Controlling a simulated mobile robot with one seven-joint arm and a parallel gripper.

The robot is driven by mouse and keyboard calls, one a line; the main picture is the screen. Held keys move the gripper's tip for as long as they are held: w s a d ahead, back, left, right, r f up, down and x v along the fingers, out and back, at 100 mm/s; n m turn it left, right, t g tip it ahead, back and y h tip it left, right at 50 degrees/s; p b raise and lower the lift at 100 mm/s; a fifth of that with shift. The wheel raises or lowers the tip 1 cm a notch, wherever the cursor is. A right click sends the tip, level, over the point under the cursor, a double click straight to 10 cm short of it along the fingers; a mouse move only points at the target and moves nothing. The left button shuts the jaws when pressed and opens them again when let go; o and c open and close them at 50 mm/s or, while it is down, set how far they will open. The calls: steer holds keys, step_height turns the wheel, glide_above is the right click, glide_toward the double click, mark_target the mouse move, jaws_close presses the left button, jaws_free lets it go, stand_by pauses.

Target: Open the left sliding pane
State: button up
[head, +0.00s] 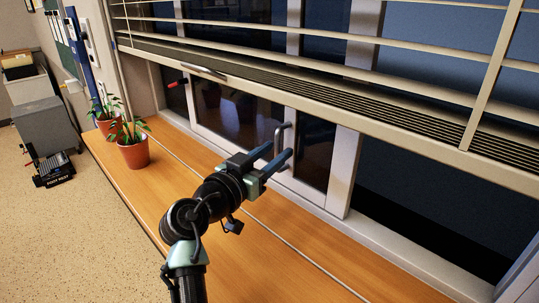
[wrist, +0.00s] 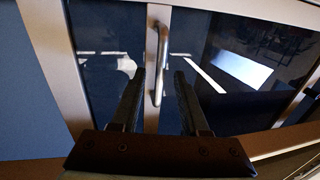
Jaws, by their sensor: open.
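The left sliding pane (head: 231,115) is dark glass in a pale frame, low in the window behind the sill. A silver bar handle (head: 281,133) stands upright on its stile; the handle (wrist: 159,65) also shows in the wrist view. My gripper (head: 279,152) is open at the handle, its two dark fingers pointing at the window. In the wrist view my gripper (wrist: 163,73) has one finger on each side of the handle, with a gap on both sides. The fingers are not closed on it. How deep the handle sits between them is hard to tell.
A slatted blind (head: 330,95) hangs partly lowered above the handle. Two potted plants (head: 133,153) stand at the left end of the wooden sill (head: 200,195). A red-handled latch (head: 177,84) shows at the far left. The sill near my gripper is clear.

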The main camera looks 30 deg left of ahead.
steer(key=s+a+b, duration=0.1)
steer(key=s+b, duration=0.1)
steer(key=s, duration=1.1)
steer(key=shift+a, duration=0.3)
